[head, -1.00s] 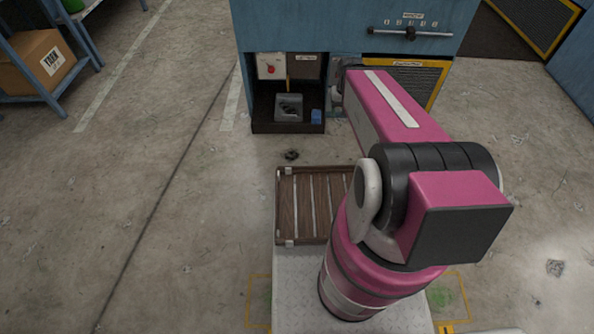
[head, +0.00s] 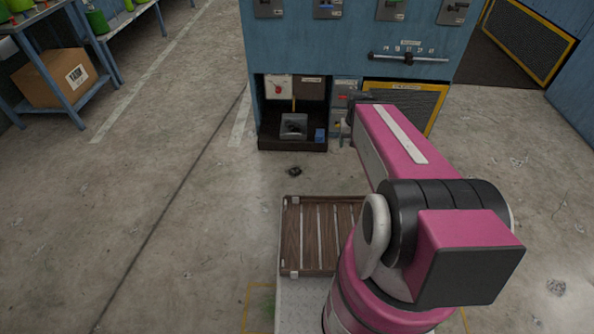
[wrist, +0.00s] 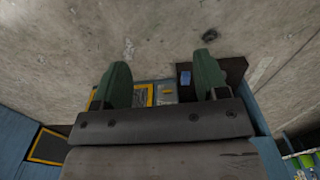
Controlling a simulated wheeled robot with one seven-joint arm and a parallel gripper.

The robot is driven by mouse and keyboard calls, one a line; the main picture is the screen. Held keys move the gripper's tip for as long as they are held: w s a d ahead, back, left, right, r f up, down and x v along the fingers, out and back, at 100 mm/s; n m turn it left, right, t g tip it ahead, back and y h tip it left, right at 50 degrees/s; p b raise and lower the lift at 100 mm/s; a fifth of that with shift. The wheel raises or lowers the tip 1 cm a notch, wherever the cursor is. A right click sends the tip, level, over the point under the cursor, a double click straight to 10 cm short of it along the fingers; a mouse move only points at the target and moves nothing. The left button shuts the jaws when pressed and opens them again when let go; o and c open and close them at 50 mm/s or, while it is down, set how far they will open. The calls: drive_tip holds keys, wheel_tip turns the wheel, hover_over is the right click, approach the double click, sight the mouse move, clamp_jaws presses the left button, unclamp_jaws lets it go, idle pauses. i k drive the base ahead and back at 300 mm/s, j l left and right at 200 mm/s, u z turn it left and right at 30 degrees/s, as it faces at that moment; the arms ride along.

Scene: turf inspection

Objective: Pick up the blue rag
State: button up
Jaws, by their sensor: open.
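The blue rag (head: 320,135) is a small blue piece at the right end of the dark open bay at the foot of the blue machine. It also shows in the wrist view (wrist: 185,78), just left of my right-hand finger. My gripper (wrist: 161,82) is open with its two green fingers apart and nothing between them close by. It is well away from the rag. In the head view my arm hides most of the gripper.
A grey block (head: 293,126) stands left of the rag in the bay (head: 290,145). A small dark lump (head: 294,171) is on the floor. A shelf with a cardboard box (head: 55,78) stands at left.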

sight(321, 134)
drive_tip(key=i+j, duration=0.15)
drive_tip(key=i, duration=0.25)
drive_tip(key=i+j, duration=0.15)
drive_tip(key=i, duration=0.2)
drive_tip(key=i+j, duration=0.15)
drive_tip(key=i, duration=0.25)
drive_tip(key=z, duration=0.05)
